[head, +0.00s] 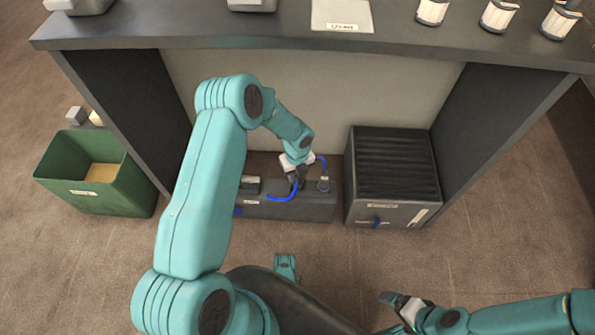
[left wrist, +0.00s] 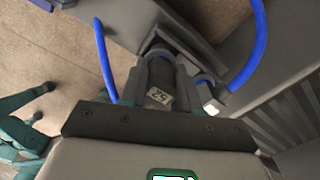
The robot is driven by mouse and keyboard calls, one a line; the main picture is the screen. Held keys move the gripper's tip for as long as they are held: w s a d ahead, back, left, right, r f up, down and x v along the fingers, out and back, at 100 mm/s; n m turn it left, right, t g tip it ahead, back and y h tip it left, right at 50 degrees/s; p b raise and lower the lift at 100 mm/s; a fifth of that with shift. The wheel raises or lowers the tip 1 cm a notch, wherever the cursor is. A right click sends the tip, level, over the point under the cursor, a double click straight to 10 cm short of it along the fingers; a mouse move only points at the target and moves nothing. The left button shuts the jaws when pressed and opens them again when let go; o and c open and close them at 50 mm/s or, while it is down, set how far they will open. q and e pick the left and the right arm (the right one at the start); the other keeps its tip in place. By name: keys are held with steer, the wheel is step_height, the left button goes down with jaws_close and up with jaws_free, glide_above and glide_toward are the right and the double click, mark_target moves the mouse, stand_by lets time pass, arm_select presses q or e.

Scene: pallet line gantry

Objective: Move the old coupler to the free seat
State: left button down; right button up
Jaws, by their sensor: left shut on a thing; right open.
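My left gripper (head: 297,180) is shut on a dark coupler over the middle of a low dark block under the bench. In the left wrist view the coupler (left wrist: 159,92) is a dark cylinder with a small white label, between the two fingers of the left gripper (left wrist: 163,84). Whether it touches the block (head: 290,207) cannot be told. A second coupler (head: 324,183) with a blue hose stands on the block to the right. Any free seat is hidden or unclear. My right gripper (head: 390,308) is open and empty, low over the floor.
A ribbed dark cabinet (head: 393,165) with a blue knob stands right of the block. A green bin (head: 95,195) stands at the left. Blue hose (head: 283,196) loops close to my left gripper. The bench top (head: 290,35) overhangs the space, with panels at both sides.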

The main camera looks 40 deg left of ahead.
arm_select(q)
steer(key=shift+w+f, duration=0.1)
steer(key=shift+f, duration=0.6)
steer(key=shift+f+b, duration=0.65)
steer(key=shift+b, duration=0.1)
steer(key=c, duration=0.7)
jaws_free()
steer(key=shift+c, duration=0.2)
steer(key=shift+r, duration=0.1)
